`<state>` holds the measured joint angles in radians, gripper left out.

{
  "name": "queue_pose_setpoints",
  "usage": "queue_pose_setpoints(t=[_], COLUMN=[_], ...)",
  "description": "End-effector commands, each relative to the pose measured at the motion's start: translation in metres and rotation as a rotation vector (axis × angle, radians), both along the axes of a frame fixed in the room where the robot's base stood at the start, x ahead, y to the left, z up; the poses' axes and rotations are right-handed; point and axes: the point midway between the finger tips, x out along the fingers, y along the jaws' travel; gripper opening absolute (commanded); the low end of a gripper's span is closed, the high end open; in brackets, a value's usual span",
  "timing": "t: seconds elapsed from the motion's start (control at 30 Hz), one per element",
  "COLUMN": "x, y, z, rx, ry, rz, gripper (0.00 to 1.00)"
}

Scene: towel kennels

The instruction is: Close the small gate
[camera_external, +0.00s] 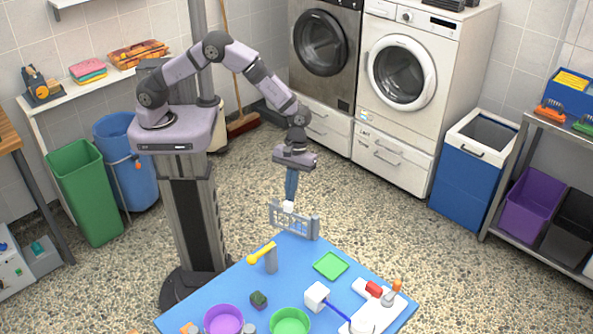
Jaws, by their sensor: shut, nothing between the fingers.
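The small grey gate (292,223) stands upright at the far edge of the blue table, with bars across it and a thicker post at its right end. I cannot tell how far its panel is swung. My gripper (290,203) points straight down just at the top of the gate. Its fingers are shut with nothing held. A small white piece shows at the fingertips; I cannot tell whether it belongs to the gate or whether the fingers touch it.
The blue table (230,290) also holds a yellow-handled grey post (270,258), a green square tray (331,266), a white block on a blue rod (317,296), purple (223,320) and green (290,322) bowls, and a white board (378,304). Open floor lies beyond the gate.

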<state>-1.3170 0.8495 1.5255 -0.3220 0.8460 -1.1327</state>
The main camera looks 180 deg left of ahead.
Motion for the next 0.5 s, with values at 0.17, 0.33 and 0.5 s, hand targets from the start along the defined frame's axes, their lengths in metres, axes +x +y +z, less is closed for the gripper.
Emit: queue_pose_setpoints(t=[0.17, 0.33, 0.5], x=[0.007, 0.018, 0.031], y=[-0.007, -0.016, -0.023], z=[0.002, 0.002, 0.002], rx=[-0.001, 0.0, -0.001], ry=[0.0, 0.0, -0.001], rz=[0.099, 0.236, 0.349], gripper=[0.0, 0.0, 0.0])
